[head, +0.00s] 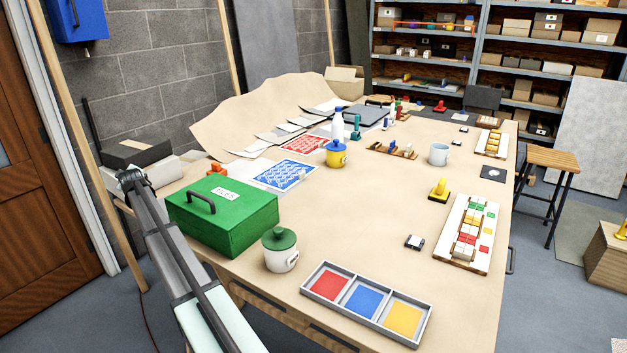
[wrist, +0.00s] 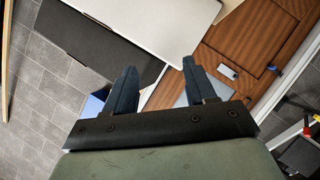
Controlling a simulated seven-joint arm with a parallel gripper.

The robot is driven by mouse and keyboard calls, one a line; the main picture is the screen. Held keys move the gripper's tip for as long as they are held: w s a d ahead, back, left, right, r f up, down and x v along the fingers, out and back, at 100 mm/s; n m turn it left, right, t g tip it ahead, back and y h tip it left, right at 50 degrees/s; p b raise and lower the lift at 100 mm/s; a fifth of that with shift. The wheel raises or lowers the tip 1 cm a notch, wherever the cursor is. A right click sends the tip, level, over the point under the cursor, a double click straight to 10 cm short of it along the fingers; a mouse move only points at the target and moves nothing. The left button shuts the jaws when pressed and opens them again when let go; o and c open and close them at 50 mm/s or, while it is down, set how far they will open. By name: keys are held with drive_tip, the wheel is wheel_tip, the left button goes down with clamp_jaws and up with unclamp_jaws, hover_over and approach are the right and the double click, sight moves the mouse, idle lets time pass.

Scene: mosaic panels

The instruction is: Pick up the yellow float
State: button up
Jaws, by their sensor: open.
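The yellow float (head: 439,189), a small yellow block-like tool with an upright handle and a dark lower edge, rests on the table at right of centre. It stands just left of the white mosaic panel and is fully visible in the head view. It is not in the wrist view. My gripper (head: 130,178) is at the table's left edge, left of the green box and far from the float. In the wrist view my gripper (wrist: 158,68) has its two fingers apart with nothing between them.
A green box (head: 222,215) stands between my arm and the table's middle, beside a green-lidded jar (head: 281,252). A three-part tray (head: 334,308) lies in front. A yellow pot (head: 336,155) and a mug (head: 438,154) stand farther back. The table left of the float is clear.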

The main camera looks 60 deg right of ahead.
drive_tip(key=s+d+r+h, duration=0.1)
drive_tip(key=d+r, duration=0.4)
drive_tip(key=s+d+f+m+g+h, duration=0.15)
drive_tip(key=s+d, duration=0.35)
drive_tip(key=d, duration=0.5)
drive_tip(key=s+d+r+m+g+h, duration=0.1)
drive_tip(key=s+d+m+g, duration=0.2)
drive_tip(key=d, duration=0.7)
drive_tip(key=s+d+f+m+g+y, duration=0.15)
drive_tip(key=s+d+m+g, duration=0.35)
drive_tip(key=s+d, duration=1.85)
wheel_tip(320, 180, up, 4)
drive_tip(key=m+g+y, duration=0.4)
drive_tip(key=m+y, duration=0.2)
drive_tip(key=m, duration=0.8)
hover_over(443, 180)
drive_tip(key=shift+n+t, duration=0.25)
wheel_tip(443, 180, down, 14)
drive_tip(key=shift+d+r, duration=0.1)
drive_tip(key=shift+r, duration=0.15)
